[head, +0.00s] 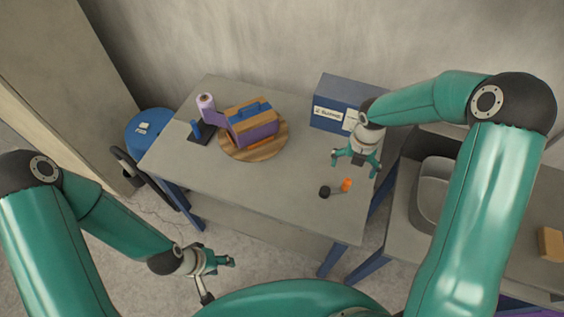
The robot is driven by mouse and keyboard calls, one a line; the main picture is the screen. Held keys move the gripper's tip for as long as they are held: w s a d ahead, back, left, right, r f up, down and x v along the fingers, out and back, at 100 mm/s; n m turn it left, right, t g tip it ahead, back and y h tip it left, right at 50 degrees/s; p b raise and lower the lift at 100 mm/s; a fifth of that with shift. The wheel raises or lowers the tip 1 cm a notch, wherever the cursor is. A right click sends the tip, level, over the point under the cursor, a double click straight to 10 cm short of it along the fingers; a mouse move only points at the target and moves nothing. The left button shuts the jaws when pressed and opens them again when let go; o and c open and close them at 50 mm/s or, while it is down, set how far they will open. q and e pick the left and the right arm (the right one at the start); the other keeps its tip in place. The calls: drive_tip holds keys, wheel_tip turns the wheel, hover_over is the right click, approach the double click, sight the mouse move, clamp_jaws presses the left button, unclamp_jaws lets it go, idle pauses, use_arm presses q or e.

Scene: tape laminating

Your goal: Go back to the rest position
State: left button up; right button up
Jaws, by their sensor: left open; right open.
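My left gripper (219,274) is open and empty, low in front of the table, over the floor. My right gripper (356,169) is open and empty above the right part of the grey table (230,190). A small black and orange item (338,188) lies on the table just below and in front of it, apart from its fingers. A round wooden board (250,154) on the table bears an orange and purple block with a blue top (252,121). A purple roll (206,103) stands at its left, by a dark stand (199,133).
A blue box with white labels (342,95) stands at the table's back right, close to my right arm. A second table (400,230) with a grey bin (432,190) and a tan block (550,244) is at the right. A blue drum (150,125) stands left. The table's front left is clear.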

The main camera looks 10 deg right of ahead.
drive_tip(key=shift+s+a+f, duration=0.15)
drive_tip(key=shift+f, duration=0.25)
drive_tip(key=s+a+f, duration=0.1)
drive_tip(key=s+f, duration=0.1)
drive_tip(key=s+a+f+g, duration=0.1)
drive_tip(key=s+a, duration=0.1)
drive_tip(key=s+a+f+g+b, duration=0.1)
drive_tip(key=s+f, duration=0.1)
drive_tip(key=shift+a+f+y, duration=0.15)
drive_tip(key=shift+f+y, duration=0.2)
drive_tip(key=shift+y, duration=0.05)
drive_tip(key=shift+m+g+y, duration=0.3)
drive_tip(key=shift+m+y, duration=0.2)
drive_tip(key=shift+m, duration=0.3)
drive_tip(key=s+a+f, duration=0.2)
drive_tip(key=s+a, duration=0.1)
drive_tip(key=shift+s+f, duration=0.15)
drive_tip(key=s+a+f+m+t+y, duration=0.1)
drive_tip(key=s+a+f+m, duration=0.1)
drive_tip(key=m, duration=1.3)
drive_tip(key=s+a+f+m+t+y, duration=0.1)
drive_tip(key=s+a+m, duration=0.4)
drive_tip(key=m, duration=1)
drive_tip(key=shift+a+f+t+b, duration=0.35)
drive_tip(key=shift+a+f+t, duration=0.25)
drive_tip(key=shift+a+f, duration=0.15)
drive_tip(key=shift+s+f, duration=0.1)
